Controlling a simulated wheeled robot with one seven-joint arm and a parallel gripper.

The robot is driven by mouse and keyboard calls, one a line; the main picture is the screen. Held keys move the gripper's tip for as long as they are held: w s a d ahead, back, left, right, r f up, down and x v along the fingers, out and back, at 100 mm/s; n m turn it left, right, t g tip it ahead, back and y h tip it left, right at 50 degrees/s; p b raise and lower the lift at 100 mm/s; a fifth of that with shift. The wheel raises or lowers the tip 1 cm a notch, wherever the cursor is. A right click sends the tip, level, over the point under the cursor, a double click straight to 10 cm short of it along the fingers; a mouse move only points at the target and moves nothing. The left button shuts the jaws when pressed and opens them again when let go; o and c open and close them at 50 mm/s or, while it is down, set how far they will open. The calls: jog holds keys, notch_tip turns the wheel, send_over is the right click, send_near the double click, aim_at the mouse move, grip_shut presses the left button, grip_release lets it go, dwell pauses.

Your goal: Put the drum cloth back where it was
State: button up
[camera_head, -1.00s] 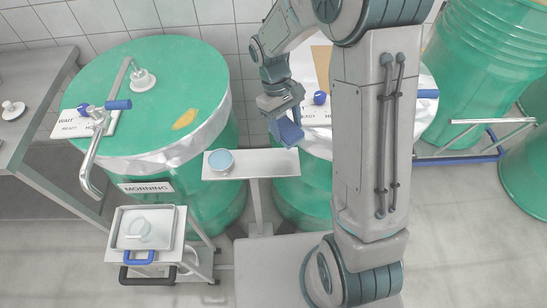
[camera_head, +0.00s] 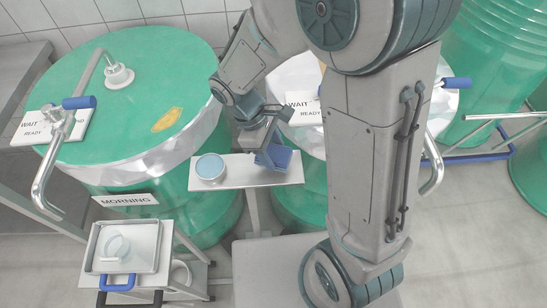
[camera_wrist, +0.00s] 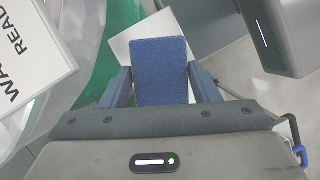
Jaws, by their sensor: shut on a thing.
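The drum cloth is a folded blue pad (camera_head: 276,157). My gripper (camera_head: 270,145) is shut on it, and the cloth hangs below the fingers at the right end of a narrow white shelf (camera_head: 240,172). In the wrist view the cloth (camera_wrist: 161,68) sits between the two fingers, with part of the pale shelf (camera_wrist: 122,42) behind it. I cannot tell whether the cloth touches the shelf.
A round tin with a light blue top (camera_head: 210,167) stands at the shelf's left. The left green drum (camera_head: 150,100) carries a metal spout (camera_head: 50,165) and a WAIT/READY sign (camera_head: 40,128). A cart with a metal tray (camera_head: 90,255) stands at lower left.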

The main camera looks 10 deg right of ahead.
jog(key=shift+f, duration=1.9)
jog(key=shift+f+b, duration=0.2)
jog(key=shift+b, duration=0.15)
jog(key=o, duration=1)
jog(key=shift+c, duration=0.2)
jog(key=shift+r, duration=0.15)
jog(key=p+v, duration=0.1)
jog(key=v, duration=1.1)
notch_tip(320, 180, up, 3)
jog(key=m+t+y, duration=0.1)
jog(key=m+y, duration=0.1)
jog(key=m, duration=0.3)
send_over(273, 159)
jog(key=w+d, duration=0.2)
jog(key=d, duration=0.1)
jog(key=s+d+r+m+t+y, duration=0.2)
jog(key=s+d+m+t, duration=0.1)
jog(key=s+d+m, duration=0.2)
jog(key=d+m, duration=0.2)
jog(key=m, duration=0.1)
jog(key=shift+s+d+r+t, duration=0.25)
jog(key=shift+s+r+t, duration=0.05)
jog(key=shift+s+r, duration=0.05)
